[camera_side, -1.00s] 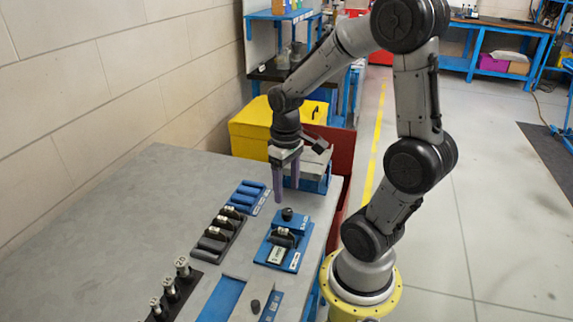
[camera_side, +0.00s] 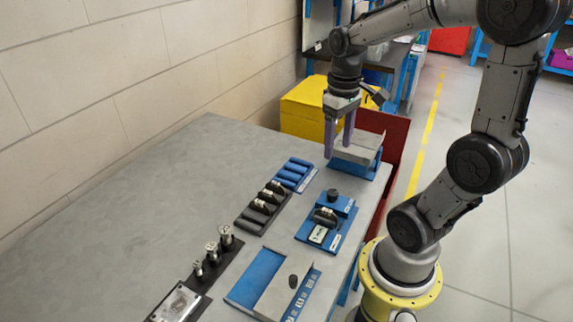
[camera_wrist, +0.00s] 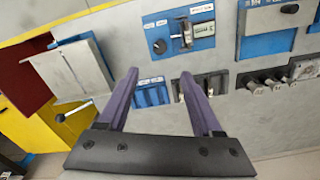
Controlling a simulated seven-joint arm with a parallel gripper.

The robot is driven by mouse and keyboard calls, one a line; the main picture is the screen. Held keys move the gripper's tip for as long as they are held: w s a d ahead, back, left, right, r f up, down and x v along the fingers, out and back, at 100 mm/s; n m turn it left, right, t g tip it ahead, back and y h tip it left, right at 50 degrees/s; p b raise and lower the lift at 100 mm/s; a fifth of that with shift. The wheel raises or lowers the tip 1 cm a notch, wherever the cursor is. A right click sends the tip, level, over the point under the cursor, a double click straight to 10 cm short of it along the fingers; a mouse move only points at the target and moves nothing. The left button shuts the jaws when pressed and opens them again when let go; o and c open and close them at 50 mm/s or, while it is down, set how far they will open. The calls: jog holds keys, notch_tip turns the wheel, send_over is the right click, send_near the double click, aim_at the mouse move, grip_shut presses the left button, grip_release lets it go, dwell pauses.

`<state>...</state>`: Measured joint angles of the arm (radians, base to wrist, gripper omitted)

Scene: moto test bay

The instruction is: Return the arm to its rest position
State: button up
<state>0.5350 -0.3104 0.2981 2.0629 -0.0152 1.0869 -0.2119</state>
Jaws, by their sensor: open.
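My gripper (camera_side: 338,152) hangs down over the far right part of the grey bench, its two purple fingers parted with nothing between them. In the wrist view the open fingers (camera_wrist: 160,72) show bare bench between their tips. The fingers are behind a blue fixture (camera_side: 345,213) with a black knob and a dark part in it, and right of a rack of blue cylinders (camera_side: 294,173). No contact with either is visible. A grey-topped blue box (camera_side: 357,148) stands just behind and right of the fingers.
A black rack of dark cylinders (camera_side: 262,208), a rack of metal shafts (camera_side: 213,256) and a blue-grey tray (camera_side: 256,276) lie nearer the front. A yellow box (camera_side: 304,103) and red bin (camera_side: 391,140) stand beyond the bench. The bench's left side (camera_side: 150,190) is clear.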

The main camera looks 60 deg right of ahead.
jog(key=s+a+r+n+t, duration=0.1)
jog(key=s+a+r+t, duration=0.1)
jog(key=a, duration=0.4)
jog(key=s+a+r+n+t, duration=0.2)
jog(key=a+t, duration=0.1)
jog(key=a, duration=0.3)
jog(key=shift+a+n+t, duration=0.3)
jog(key=shift+s, duration=0.1)
dwell(2.4)
